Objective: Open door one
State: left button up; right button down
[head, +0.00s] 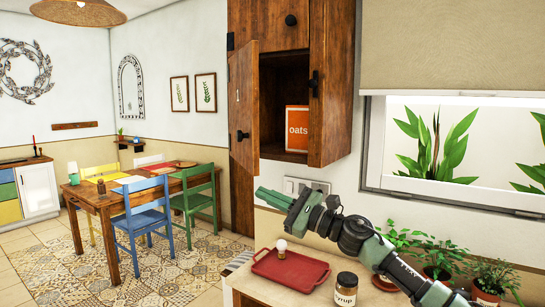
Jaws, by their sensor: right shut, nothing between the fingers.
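A wooden wall cabinet shows in the upper middle of the head view. Its left door (243,105), with a dark knob, stands swung open. Its right door (335,90), with a dark knob near its left edge, also stands ajar toward me. No label shows which is door one. An orange and white oats box (297,128) stands inside on the cabinet floor. My right gripper (264,196), green and dark grey, is below the cabinet, apart from both doors, pointing left. It is shut and empty. My left gripper is not in view.
A counter below holds a red tray (290,284) with a small white object, a syrup jar (346,288) and several potted plants (440,256). A window is at right. A dining table (120,192) with coloured chairs stands far left.

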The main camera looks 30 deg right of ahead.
jog(key=s+d+r+n+g, duration=0.3)
jog(key=s+d+r+n, duration=0.5)
jog(key=d+r+n, duration=0.3)
jog(key=s+a+f+p+x, duration=0.1)
jog(key=p+x, duration=0.7)
jog(key=x, duration=0.4)
jog(key=shift+a+f+n+h, duration=0.3)
jog(key=shift+a+f, duration=0.05)
jog(key=shift+a, duration=0.1)
jog(key=shift+w, duration=0.2)
